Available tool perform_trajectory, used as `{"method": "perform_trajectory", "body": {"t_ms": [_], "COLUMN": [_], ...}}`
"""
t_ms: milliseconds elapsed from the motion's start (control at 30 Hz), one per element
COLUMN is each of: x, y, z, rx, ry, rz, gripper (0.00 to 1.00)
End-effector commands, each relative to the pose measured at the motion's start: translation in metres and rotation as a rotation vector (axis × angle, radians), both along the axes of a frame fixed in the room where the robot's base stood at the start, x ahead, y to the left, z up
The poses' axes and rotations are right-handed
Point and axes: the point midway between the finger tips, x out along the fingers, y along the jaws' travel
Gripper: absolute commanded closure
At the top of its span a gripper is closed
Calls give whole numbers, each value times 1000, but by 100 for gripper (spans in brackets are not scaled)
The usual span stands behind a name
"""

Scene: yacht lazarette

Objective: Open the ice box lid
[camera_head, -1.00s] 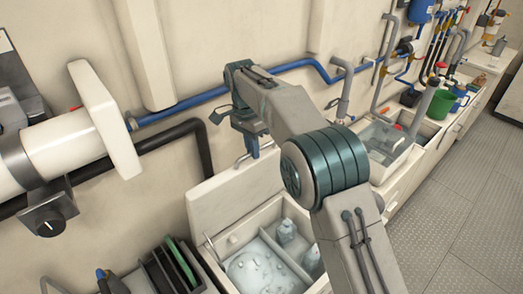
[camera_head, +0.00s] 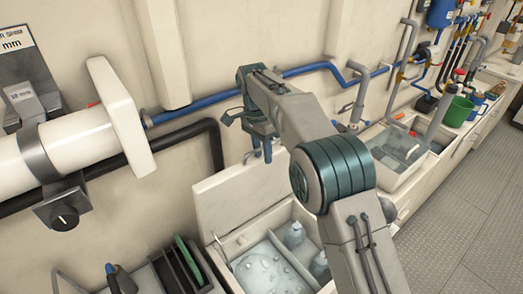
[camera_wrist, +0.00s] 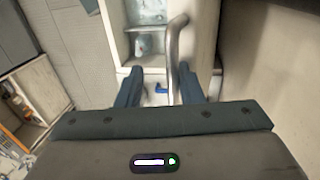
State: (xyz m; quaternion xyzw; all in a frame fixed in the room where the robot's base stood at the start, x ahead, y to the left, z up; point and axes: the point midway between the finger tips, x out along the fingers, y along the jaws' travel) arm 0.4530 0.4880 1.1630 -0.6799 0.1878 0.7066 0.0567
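The ice box lid (camera_head: 235,195) stands raised at the back of the ice box, near the wall. Below it the ice box (camera_head: 222,262) is uncovered, showing pale ice and bottles (camera_head: 294,235). My gripper (camera_head: 262,153) is at the lid's top edge. In the wrist view my gripper (camera_wrist: 160,88) has its two dark fingers spread apart. A curved metal handle (camera_wrist: 174,45) runs between them, nearer the right finger; I cannot tell whether it touches. My arm hides the right part of the box in the head view.
A large white pipe (camera_head: 75,150) and black pipe (camera_head: 185,135) run along the wall at left. A dark rack (camera_head: 180,268) sits left of the box. A water-filled basin (camera_head: 395,150) and green bucket (camera_head: 458,110) are at right. The floor (camera_head: 455,205) at right is clear.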

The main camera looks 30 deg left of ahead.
Motion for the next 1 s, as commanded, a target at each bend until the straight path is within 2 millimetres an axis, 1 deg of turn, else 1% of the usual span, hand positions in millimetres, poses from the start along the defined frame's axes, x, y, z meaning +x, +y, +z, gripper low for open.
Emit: {"method": "perform_trajectory", "body": {"t_ms": [267, 367, 467, 800, 1000], "x": [1, 2, 2, 4, 6], "y": [0, 1, 4, 11, 15], "z": [3, 8, 15, 54, 64], "rx": [0, 2, 3, 1, 1], "ry": [-5, -6, -7, -5, -4], "rz": [-1, -1, 1, 2, 2], "gripper": [67, 67, 67, 67, 67]}}
